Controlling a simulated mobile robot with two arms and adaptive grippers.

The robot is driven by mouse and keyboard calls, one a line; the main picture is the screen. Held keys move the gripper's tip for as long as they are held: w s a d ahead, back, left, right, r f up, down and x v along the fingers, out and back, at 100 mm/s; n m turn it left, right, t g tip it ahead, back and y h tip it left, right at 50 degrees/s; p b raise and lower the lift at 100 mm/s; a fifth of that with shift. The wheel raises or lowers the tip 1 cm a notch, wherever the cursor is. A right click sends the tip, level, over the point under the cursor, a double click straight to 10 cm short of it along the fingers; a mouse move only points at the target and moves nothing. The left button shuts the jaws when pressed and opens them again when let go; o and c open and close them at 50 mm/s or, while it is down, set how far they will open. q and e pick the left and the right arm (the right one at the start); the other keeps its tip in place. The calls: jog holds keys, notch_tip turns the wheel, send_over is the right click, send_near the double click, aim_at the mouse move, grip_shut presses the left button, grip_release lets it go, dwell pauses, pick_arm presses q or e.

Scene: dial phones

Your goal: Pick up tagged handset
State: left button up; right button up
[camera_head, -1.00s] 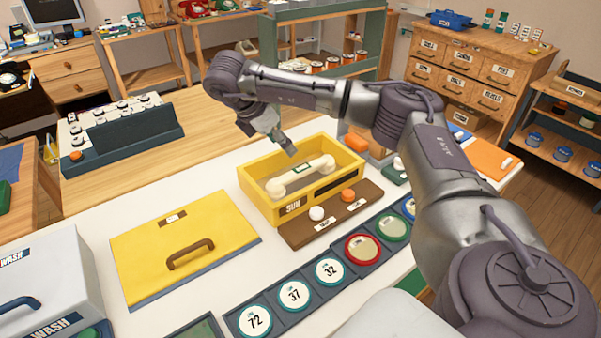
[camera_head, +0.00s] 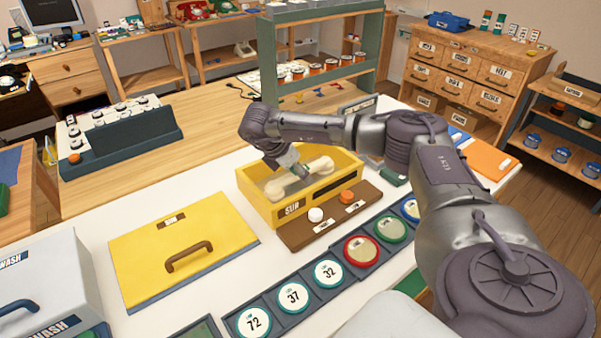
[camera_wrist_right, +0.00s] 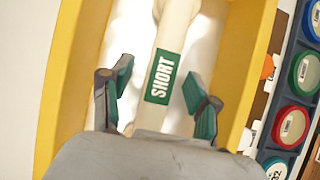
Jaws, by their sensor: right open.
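A cream handset (camera_head: 290,180) lies in the yellow box (camera_head: 283,214) marked "SUN" in the head view. The right wrist view shows its handle (camera_wrist_right: 178,40) with a green tag (camera_wrist_right: 165,77) reading "SHORT". My right gripper (camera_head: 300,172) reaches down into the box over the handset's middle. In the right wrist view its two green-padded fingers (camera_wrist_right: 160,98) are apart, one on each side of the handle, with gaps between pads and handle. Part of the handset is hidden behind the gripper in the head view. My left gripper is not in view.
A yellow lid (camera_head: 160,248) with a brown handle lies left of the box. A brown button board (camera_head: 330,216) and a row of round numbered dials (camera_head: 293,296) lie in front. A grey "WASH" case (camera_head: 45,285) stands at the left.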

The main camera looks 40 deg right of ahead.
jog(key=shift+d+f, duration=0.35)
jog(key=shift+f, duration=0.2)
jog(key=shift+f, duration=0.25)
jog(key=shift+s, duration=0.1)
grip_shut()
dwell(0.4)
